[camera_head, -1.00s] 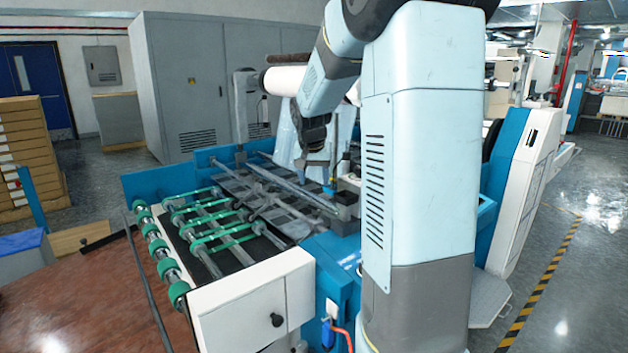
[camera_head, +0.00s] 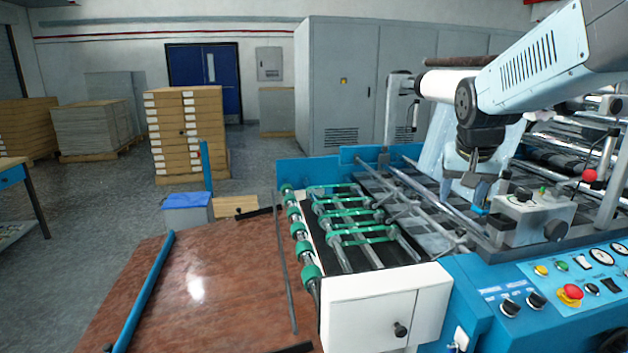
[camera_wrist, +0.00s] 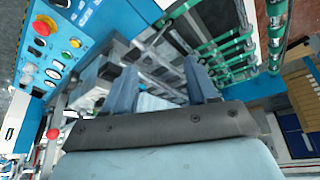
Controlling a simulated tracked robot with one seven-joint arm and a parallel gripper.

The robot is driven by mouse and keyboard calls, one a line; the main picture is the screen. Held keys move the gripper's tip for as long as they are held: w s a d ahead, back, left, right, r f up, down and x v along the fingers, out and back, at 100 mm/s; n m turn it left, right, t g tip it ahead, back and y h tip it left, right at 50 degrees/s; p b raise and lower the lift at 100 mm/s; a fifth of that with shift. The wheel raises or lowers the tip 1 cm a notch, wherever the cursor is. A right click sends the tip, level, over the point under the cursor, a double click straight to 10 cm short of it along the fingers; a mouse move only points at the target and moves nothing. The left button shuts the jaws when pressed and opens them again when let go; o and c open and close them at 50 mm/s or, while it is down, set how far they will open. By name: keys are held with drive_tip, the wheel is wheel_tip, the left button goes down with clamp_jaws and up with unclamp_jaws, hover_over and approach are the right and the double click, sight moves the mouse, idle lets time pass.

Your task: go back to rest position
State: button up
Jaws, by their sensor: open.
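My gripper (camera_head: 472,194) hangs pointing down over the laminating machine (camera_head: 470,275), to the right of the green rollers and close to the grey control box. In the wrist view, the two fingers of my gripper (camera_wrist: 158,92) stand apart. I see nothing held between them. Metal bars and the machine bed show beyond the fingers. My arm reaches in from the upper right in the head view.
A white roll (camera_head: 447,84) sits on a stand behind my gripper. The grey control box (camera_head: 530,217) with a red knob is close at right. A button panel (camera_head: 575,280) lies in front. A brown table (camera_head: 200,290) stands left.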

drive_tip(key=s+a+n+y, duration=0.1)
drive_tip(key=s+a, duration=0.2)
drive_tip(key=s, duration=0.5)
drive_tip(key=s+a+f+n+t, duration=0.1)
drive_tip(key=s+a+n, duration=0.1)
drive_tip(key=s, duration=0.6)
drive_tip(key=shift+a+f+n+y, duration=0.2)
drive_tip(key=shift+a+n+y, duration=0.15)
drive_tip(key=shift+a, duration=0.4)
drive_tip(key=shift+s, duration=0.1)
idle(0.4)
